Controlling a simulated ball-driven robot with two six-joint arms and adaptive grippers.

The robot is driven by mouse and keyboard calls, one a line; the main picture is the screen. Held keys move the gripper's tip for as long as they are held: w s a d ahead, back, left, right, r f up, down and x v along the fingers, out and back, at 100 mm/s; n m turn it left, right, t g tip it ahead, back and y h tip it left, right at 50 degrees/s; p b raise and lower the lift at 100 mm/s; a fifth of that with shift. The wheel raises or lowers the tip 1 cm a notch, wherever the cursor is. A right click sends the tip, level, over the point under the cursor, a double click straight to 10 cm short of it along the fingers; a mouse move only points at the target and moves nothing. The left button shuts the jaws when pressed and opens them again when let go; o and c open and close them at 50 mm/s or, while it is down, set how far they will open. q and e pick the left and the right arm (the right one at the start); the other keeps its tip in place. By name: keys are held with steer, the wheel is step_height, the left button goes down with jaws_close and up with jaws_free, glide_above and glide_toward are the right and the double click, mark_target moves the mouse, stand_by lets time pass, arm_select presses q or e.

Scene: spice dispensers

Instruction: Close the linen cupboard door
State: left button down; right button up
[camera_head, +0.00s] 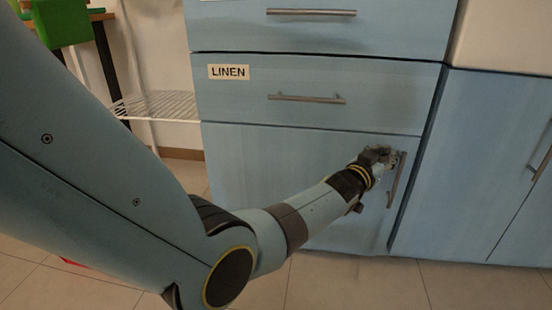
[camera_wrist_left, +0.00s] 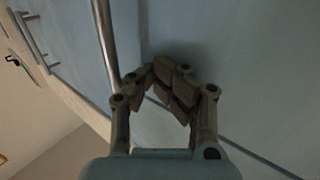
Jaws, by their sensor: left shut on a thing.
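The linen cupboard door (camera_head: 300,165) is the pale blue panel under the drawer with the LINEN label (camera_head: 229,72). It looks flush or nearly flush with the cupboard front; I cannot tell whether a small gap is left. Its upright metal handle (camera_head: 396,180) is near the right edge, and it also shows in the left wrist view (camera_wrist_left: 105,40). In the left wrist view the gripper (camera_wrist_left: 172,82) is close to the door face, and the grip is partly hidden. My right gripper is not in view.
Drawers with horizontal handles (camera_head: 306,98) are above the door. Another blue cupboard (camera_head: 470,160) adjoins on the right. A white wire rack (camera_head: 158,105) and a green object (camera_head: 62,22) are at the left. Tiled floor (camera_head: 350,285) is clear in front.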

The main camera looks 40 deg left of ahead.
arm_select(q)
steer(key=shift+w+a+r, duration=0.15)
steer(key=shift+a+r, duration=0.1)
steer(key=shift+r, duration=0.05)
